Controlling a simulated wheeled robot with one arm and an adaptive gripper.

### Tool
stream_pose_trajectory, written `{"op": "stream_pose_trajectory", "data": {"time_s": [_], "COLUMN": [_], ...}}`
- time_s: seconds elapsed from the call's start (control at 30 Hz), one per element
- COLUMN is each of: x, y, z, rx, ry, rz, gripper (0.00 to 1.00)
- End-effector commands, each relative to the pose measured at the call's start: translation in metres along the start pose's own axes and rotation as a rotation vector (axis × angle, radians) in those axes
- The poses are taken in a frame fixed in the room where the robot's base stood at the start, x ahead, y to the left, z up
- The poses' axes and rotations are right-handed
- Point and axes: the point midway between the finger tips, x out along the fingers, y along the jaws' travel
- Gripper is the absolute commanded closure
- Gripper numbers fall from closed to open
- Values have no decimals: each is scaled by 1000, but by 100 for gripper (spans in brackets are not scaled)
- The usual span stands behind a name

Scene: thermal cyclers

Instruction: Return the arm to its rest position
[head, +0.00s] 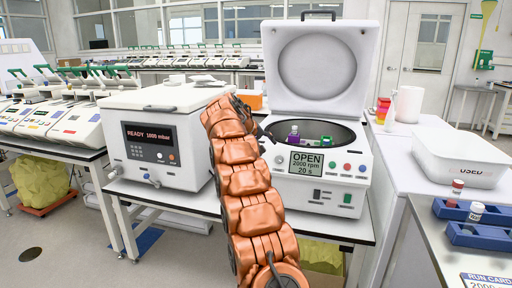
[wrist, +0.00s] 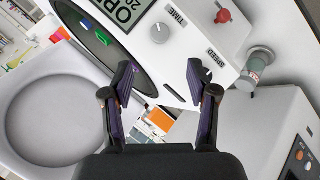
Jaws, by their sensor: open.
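My orange arm reaches up through the middle of the head view, between a white box with a READY display and an open centrifuge (head: 314,190). My gripper (wrist: 160,75) is open in the wrist view, with nothing between its dark fingers. In the head view the gripper is mostly hidden behind the arm's end. The centrifuge's display reads OPEN, 2000 rpm, 20 s, and its lid (head: 316,70) stands up. Purple and green items sit in its bowl. The wrist view shows the centrifuge panel (wrist: 175,50) tilted beyond the fingers, with the round lid (wrist: 60,120) at left.
The white READY 1000 mbar box (head: 155,140) stands close on the arm's left.

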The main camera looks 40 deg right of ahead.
Motion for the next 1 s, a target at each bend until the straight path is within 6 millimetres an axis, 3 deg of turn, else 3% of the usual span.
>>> {"op": "stream_pose_trajectory", "data": {"time_s": [0.27, 0.47, 0.73, 1.0], "x": [-1, -18, -63, -108], "y": [0, -15, -59, -103], "z": [0, 11, 55, 121], "rx": [-1, -30, -108, -183], "ry": [0, -13, -57, -117], "rz": [-1, -42, -162, -283], "gripper": [41, 41, 41, 41]}}
